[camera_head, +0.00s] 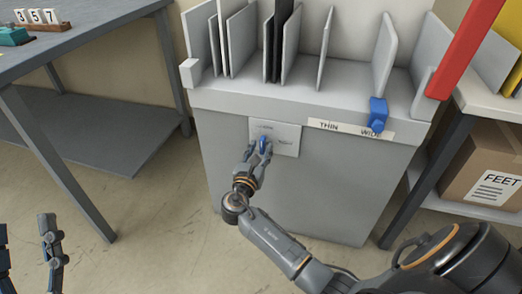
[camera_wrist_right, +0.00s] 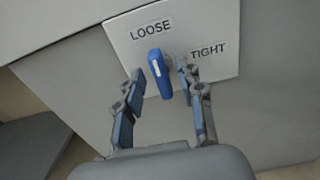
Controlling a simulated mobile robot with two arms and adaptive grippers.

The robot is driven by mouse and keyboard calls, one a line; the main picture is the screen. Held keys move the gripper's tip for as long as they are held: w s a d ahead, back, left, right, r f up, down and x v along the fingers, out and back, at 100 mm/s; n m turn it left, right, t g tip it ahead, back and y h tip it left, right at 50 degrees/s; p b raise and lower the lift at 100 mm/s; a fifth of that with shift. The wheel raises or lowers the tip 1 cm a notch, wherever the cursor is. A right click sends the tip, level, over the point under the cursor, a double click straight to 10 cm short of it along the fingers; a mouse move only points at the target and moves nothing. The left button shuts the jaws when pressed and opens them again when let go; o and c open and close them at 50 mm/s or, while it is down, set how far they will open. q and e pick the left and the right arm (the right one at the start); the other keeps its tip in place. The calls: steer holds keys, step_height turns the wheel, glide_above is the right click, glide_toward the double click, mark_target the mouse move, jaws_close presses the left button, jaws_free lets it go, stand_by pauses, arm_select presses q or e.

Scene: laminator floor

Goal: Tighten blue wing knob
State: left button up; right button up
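The blue wing knob (camera_head: 264,143) sits on a light plate (camera_head: 288,134) on the front of the grey cabinet. In the right wrist view the knob (camera_wrist_right: 159,72) is an elongated blue handle with a white mark, tilted slightly from upright. The plate (camera_wrist_right: 205,25) reads LOOSE at upper left and TIGHT at right. My right gripper (camera_head: 259,150) is at the knob; in the wrist view its fingers (camera_wrist_right: 160,80) stand apart on either side, with gaps visible. My left gripper (camera_head: 25,245) is at the lower left, its fingers spread apart, away from the knob.
A blue slider (camera_head: 377,113) sits by a THIN–WIDE strip (camera_head: 345,128) on the cabinet (camera_head: 320,190). Upright panels (camera_head: 243,40) stand on top. A table (camera_head: 75,40) is at left, a FEET box (camera_head: 485,170) at right, and a red bar (camera_head: 465,50) at upper right.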

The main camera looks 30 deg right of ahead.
arm_select(q)
steer(key=shift+s+r+t, duration=0.4)
steer(key=shift+s+r, duration=0.05)
steer(key=shift+r, duration=0.1)
arm_select(e)
steer(key=shift+w+d, duration=0.35)
steer(key=shift+d, duration=0.05)
jaws_close()
